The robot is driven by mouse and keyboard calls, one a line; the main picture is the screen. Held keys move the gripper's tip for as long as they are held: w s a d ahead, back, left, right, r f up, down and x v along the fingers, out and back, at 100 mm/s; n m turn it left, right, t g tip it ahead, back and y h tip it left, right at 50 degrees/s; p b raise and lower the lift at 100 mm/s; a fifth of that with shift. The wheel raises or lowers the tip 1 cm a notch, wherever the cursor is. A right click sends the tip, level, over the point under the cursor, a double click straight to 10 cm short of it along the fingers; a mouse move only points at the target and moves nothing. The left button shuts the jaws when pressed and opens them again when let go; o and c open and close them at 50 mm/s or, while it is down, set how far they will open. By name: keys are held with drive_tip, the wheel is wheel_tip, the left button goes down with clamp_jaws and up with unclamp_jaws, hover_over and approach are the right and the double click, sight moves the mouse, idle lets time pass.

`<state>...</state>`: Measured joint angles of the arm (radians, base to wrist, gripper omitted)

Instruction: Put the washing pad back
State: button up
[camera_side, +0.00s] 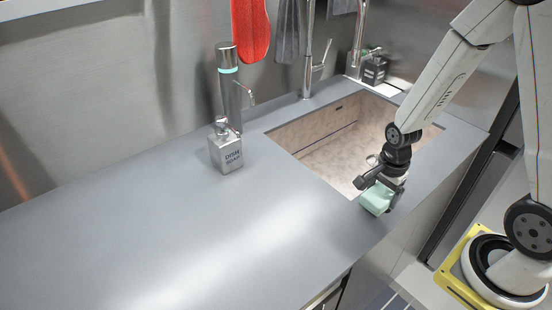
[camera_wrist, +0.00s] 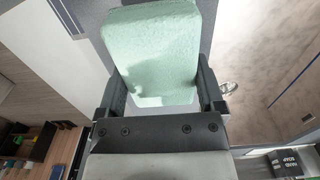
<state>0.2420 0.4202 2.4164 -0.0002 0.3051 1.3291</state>
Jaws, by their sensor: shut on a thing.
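The washing pad (camera_side: 376,199) is a pale mint-green block. My gripper (camera_side: 385,183) is shut on it near the front edge of the grey counter, just at the near side of the sink. In the wrist view the pad (camera_wrist: 155,50) sits between the two dark fingers of my gripper (camera_wrist: 163,92), one at each side. I cannot tell whether the pad touches the counter or is held just above it.
The sink (camera_side: 325,140) is a beige basin behind my gripper, with a tall faucet (camera_side: 308,60) at its back. A dark bottle (camera_side: 375,69) stands behind. The counter's left part (camera_side: 130,240) is clear.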

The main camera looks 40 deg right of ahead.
sight(384, 192)
drive_tip(key=shift+f, duration=0.6)
drive_tip(key=shift+f, duration=0.1)
drive_tip(key=o, duration=0.9)
drive_tip(key=shift+r, duration=6.1)
